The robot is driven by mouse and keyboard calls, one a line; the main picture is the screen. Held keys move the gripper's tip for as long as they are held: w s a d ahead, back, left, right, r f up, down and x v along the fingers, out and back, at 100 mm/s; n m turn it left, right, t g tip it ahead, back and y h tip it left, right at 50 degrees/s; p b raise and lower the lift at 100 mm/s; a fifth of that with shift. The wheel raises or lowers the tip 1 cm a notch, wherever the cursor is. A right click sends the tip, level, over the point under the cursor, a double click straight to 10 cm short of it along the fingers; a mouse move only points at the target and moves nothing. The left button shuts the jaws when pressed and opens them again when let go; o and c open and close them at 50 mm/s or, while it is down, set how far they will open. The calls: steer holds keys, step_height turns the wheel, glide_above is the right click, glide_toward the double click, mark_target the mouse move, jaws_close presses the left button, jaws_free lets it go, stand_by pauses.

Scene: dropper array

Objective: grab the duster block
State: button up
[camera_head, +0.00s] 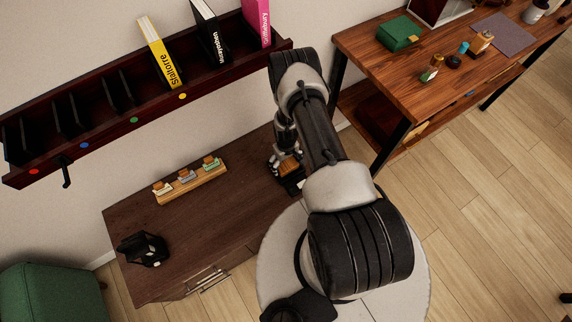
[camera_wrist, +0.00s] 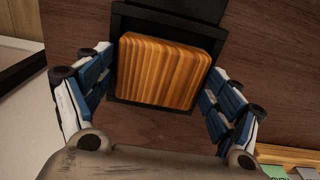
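The duster block, a striped light-wood block with rounded corners, shows in the wrist view (camera_wrist: 163,72) and, small, in the head view (camera_head: 289,166). It lies in a black holder (camera_wrist: 160,20) on the dark wood cabinet top. In the wrist view my gripper (camera_wrist: 158,66) is open, with one blue-padded finger to each side of the block. A narrow gap shows at the left finger; contact at the right finger is hard to judge. In the head view my arm partly hides the gripper (camera_head: 280,164) and the holder.
A wooden rack (camera_head: 192,186) with several small stamp-like pieces stands left of my gripper on the cabinet top (camera_head: 200,225). A black object (camera_head: 142,249) lies at its left end. A wall shelf (camera_head: 100,115) with books hangs above. A wooden desk (camera_head: 400,75) stands at the right.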

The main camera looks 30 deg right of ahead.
steer(key=c, duration=0.7)
